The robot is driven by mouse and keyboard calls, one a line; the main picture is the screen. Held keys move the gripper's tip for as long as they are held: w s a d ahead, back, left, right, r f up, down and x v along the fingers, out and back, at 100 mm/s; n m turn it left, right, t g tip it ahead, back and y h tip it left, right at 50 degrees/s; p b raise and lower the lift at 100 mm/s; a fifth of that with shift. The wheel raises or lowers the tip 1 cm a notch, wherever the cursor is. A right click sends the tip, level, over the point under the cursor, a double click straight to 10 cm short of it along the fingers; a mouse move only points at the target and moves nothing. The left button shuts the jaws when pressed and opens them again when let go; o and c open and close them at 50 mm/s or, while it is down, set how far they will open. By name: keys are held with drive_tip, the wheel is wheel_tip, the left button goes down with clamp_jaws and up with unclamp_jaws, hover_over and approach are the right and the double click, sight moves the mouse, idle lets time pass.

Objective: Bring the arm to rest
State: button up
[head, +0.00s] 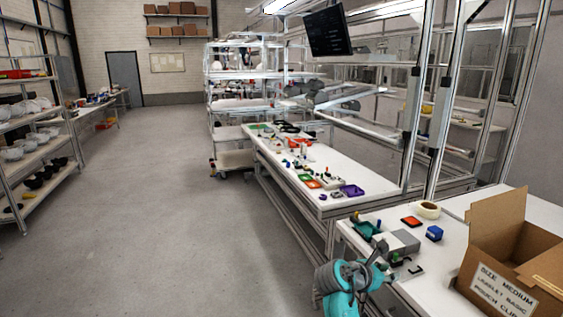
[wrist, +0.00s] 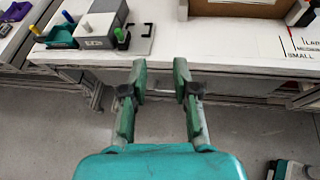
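My gripper (wrist: 160,68) is open and empty in the wrist view. Its two green fingers are well apart, with only the bench front and the floor showing between them. The fingertips appear just in front of the edge of the white bench (wrist: 215,45) and touch nothing visible. In the head view my teal arm is folded low at the bottom, beside the near bench (head: 455,236); its fingers are hard to make out there.
A grey block device (wrist: 101,24) and a teal tray (wrist: 62,37) stand near the bench edge. An open cardboard box (head: 512,255) is at the right. A blue item (head: 434,233) and a red item (head: 411,221) lie farther back. The floor aisle (head: 150,200) at left is clear.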

drive_tip(key=s+a+f+m+t+y, duration=0.2)
drive_tip(key=s+f+y, duration=0.1)
drive_tip(key=s+f, duration=0.8)
drive_tip(key=s+a+f+m+t+y, duration=0.2)
drive_tip(key=s+a+f+m+y, duration=0.1)
drive_tip(key=s+f, duration=0.8)
drive_tip(key=s+a+m+t+y, duration=0.1)
drive_tip(key=s+a+m+y, duration=0.25)
drive_tip(key=s, duration=0.85)
drive_tip(key=s+a+m+t+y, duration=0.15)
drive_tip(key=s+m, duration=0.35)
drive_tip(key=s, duration=0.7)
drive_tip(key=s+a+r+m+t, duration=0.1)
drive_tip(key=s+r+m, duration=0.8)
drive_tip(key=s+r, duration=0.5)
drive_tip(key=shift+y, duration=0.3)
drive_tip(key=shift+s+a+m+t, duration=0.1)
drive_tip(key=shift+m+t, duration=0.15)
